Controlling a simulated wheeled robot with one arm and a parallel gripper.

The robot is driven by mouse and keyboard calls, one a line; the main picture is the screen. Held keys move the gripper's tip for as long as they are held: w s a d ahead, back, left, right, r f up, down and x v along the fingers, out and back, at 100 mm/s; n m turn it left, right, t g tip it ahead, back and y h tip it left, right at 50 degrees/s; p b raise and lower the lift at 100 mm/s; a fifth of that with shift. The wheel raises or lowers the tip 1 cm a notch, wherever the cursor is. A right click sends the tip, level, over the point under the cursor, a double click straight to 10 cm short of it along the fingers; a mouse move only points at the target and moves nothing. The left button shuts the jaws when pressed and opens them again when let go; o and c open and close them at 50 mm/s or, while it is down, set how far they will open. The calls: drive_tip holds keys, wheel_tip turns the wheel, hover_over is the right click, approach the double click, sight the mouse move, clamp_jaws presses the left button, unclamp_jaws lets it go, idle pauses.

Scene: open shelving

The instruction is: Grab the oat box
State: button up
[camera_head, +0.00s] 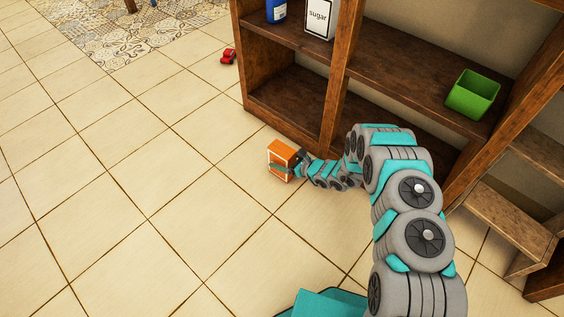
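An orange box with white edges (283,150), which looks like the oat box, is at the end of my arm in front of the shelving. Its label is not readable. My gripper (281,168) is at the box, with a teal finger across its near, lower side. The other finger is hidden, so I cannot tell whether the gripper is shut on the box or only around it. I also cannot tell whether the box rests on the floor.
Brown wooden shelving (400,62) stands just behind and right of the box. Its shelves hold a sugar container (320,18), a blue container (276,9) and a green bin (473,94). A red toy car (228,56) lies on the floor. The tiled floor at left is clear.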

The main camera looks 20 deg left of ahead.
clamp_jaws()
idle(0.5)
